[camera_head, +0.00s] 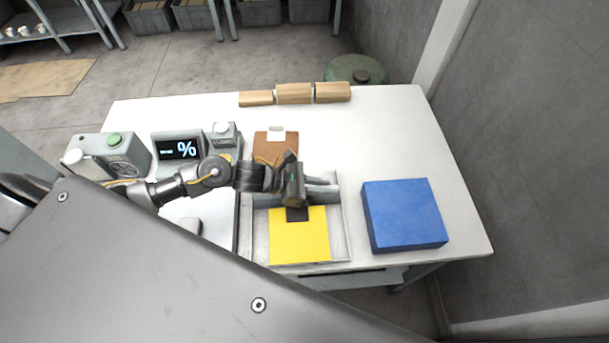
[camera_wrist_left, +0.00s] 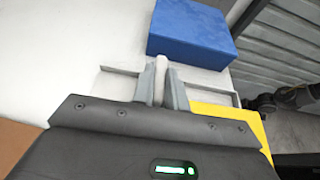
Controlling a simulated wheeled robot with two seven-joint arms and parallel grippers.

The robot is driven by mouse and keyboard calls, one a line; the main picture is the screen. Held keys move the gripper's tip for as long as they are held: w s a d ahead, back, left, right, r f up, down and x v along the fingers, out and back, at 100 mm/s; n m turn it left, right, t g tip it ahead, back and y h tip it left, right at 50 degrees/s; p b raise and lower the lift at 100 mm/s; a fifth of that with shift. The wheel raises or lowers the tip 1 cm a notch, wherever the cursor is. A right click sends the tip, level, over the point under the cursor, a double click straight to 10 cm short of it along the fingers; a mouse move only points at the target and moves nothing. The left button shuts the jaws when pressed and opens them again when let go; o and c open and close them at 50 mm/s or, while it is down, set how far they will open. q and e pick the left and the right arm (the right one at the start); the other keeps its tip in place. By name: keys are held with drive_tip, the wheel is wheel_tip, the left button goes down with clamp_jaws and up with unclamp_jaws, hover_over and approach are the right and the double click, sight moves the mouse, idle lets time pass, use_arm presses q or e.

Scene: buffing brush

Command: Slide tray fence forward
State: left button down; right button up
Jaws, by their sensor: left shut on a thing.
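The shallow grey tray (camera_head: 345,230) lies near the front edge of the white table, with a yellow sheet (camera_head: 300,240) in it. The grey tray fence (camera_head: 322,192) crosses the tray behind the yellow sheet; my gripper hides part of it. My left gripper (camera_head: 293,190) is over the fence. In the left wrist view its fingers (camera_wrist_left: 161,84) are closed around a pale upright piece (camera_wrist_left: 161,64), which seems to be part of the fence. The yellow sheet also shows there (camera_wrist_left: 232,118). My right gripper is not in view.
A thick blue block (camera_head: 403,215) stands just right of the tray. A brown board (camera_head: 275,146) lies behind it. A display showing "%" (camera_head: 178,149) and a box with a green button (camera_head: 113,150) stand left. Wooden blocks (camera_head: 295,94) line the back edge.

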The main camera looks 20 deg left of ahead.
use_arm(q)
drive_tip(key=shift+s+f, duration=0.1)
drive_tip(key=c, duration=1.4)
unclamp_jaws()
drive_tip(key=shift+d, duration=0.1)
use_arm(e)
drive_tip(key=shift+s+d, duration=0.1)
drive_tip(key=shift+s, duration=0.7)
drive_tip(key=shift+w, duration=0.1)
use_arm(q)
drive_tip(key=shift+s+a, duration=0.1)
drive_tip(key=shift+a, duration=0.4)
drive_tip(key=b+v, duration=0.3)
drive_tip(key=v, duration=0.7)
drive_tip(key=shift+r+b, duration=0.25)
drive_tip(key=shift+b, duration=0.15)
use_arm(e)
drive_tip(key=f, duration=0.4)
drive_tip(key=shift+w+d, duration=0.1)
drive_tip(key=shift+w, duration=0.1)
use_arm(q)
drive_tip(key=shift+d+r, duration=0.1)
drive_tip(key=shift+d, duration=0.05)
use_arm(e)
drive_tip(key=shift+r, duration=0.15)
